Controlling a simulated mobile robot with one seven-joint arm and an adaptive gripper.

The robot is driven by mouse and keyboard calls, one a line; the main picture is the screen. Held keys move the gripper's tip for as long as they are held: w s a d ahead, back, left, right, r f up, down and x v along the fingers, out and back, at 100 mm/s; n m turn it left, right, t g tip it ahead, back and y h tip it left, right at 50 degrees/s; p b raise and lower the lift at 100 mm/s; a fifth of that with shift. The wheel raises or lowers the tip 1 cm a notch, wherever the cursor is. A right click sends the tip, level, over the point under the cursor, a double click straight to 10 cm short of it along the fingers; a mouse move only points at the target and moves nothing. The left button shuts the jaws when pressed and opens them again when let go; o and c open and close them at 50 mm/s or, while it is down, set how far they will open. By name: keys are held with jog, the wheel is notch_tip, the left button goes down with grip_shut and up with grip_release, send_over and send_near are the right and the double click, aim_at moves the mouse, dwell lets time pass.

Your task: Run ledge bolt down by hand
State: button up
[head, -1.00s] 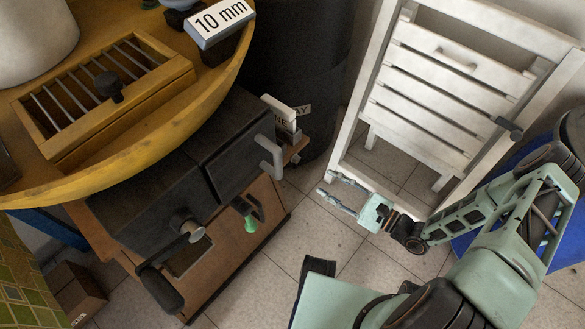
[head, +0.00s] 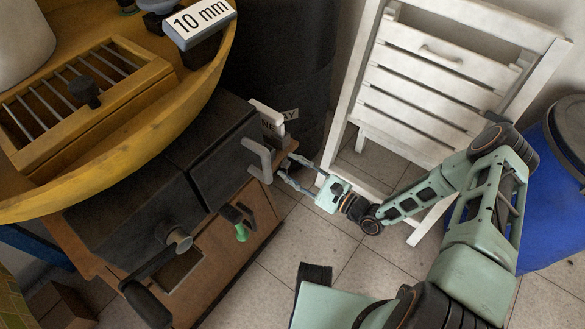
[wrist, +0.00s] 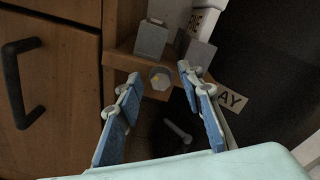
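In the wrist view a pale hex bolt head (wrist: 159,79) with a yellowish centre shows at the edge of a small wooden ledge (wrist: 120,61). My gripper (wrist: 159,75) is open, its two blue-padded fingers apart on either side of the bolt head in the picture. I cannot tell the gap in depth, and no contact shows. In the head view my gripper (head: 287,166) points left at the ledge's end, by the cabinet's right corner. The bolt cannot be made out there.
Grey-white blocks (wrist: 151,39) stand on the ledge. A bolt-like piece (wrist: 178,132) shows lower between the fingers. A dark drum (head: 285,70) stands behind. A white folding chair (head: 440,75) and blue barrel (head: 560,150) are to the right.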

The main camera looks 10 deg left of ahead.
grip_shut()
jog(key=shift+m, duration=0.4)
